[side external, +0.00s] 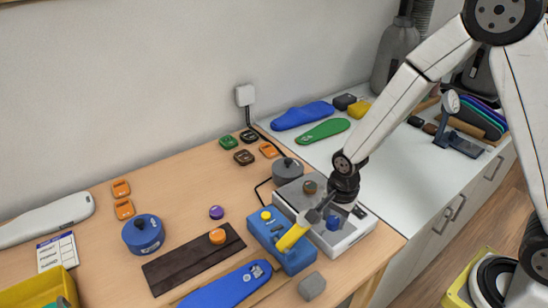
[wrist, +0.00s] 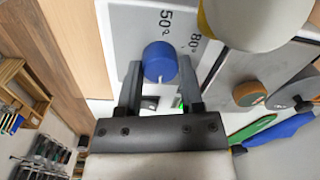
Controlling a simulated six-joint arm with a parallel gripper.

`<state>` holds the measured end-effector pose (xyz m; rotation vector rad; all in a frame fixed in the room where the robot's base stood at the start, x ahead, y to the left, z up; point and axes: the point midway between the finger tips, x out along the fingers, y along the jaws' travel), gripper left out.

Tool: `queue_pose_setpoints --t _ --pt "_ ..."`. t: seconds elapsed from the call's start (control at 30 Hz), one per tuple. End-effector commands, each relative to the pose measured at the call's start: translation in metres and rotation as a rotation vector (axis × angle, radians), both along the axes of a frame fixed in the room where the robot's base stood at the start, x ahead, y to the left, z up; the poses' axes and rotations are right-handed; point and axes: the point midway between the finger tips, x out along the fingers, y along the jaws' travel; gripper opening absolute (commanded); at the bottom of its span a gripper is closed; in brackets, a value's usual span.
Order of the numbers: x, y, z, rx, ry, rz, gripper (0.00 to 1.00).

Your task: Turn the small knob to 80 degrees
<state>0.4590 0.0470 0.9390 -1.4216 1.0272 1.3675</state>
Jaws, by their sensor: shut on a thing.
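The small blue knob (side external: 333,223) stands on the front of the white heating box (side external: 352,240). In the wrist view the knob (wrist: 160,62) sits between the two fingers of my gripper (wrist: 159,75), which is shut on it. Printed marks "50°" (wrist: 166,20) and "80°" (wrist: 196,40) show on the panel beside the knob. No pointer line on the knob is clear to me, so its angle cannot be told. In the side view my gripper (side external: 326,210) reaches down over the box and partly covers the panel.
A blue press (side external: 292,258) with a yellow handle (side external: 293,236) stands close to the left of my gripper. A grey block (side external: 312,286) lies in front. Blue (side external: 303,115) and green (side external: 323,131) insoles lie behind.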

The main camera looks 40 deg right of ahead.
Motion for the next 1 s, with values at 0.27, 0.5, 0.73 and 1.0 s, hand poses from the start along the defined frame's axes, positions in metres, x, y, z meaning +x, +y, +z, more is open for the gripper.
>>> queue_pose_setpoints --t 0.27,0.5,0.73,1.0 --pt "0.0004 -0.0002 0.0003 0.000 -0.001 0.174 0.00" --pt "0.0009 -0.0003 0.0003 0.000 -0.001 0.390 0.00" --pt "0.0014 -0.0001 0.0005 0.000 -0.002 0.609 0.00" --pt "0.0015 0.0000 0.0004 0.001 -0.001 0.866 0.00"
